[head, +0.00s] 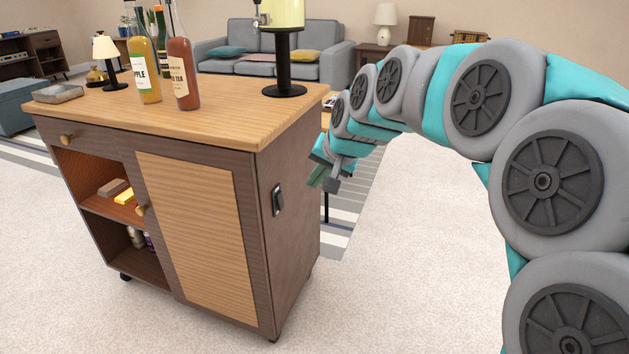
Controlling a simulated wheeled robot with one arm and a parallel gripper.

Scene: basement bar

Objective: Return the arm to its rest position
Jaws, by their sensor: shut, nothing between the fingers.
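My arm reaches in from the right side of the head view and bends over toward the cabinet. My gripper (325,181) hangs at the arm's end, beside the right side of the wooden bar cabinet (205,225). It points down and is shut with nothing in it. It is small in the picture, and I cannot tell how far it is from the cabinet's side.
Bottles (181,72), a small lamp (107,55), a grey box (57,93) and a yellow dispenser (283,14) stand on the cabinet top. A grey sofa (270,66) is behind. Open carpet (420,250) lies right of the cabinet.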

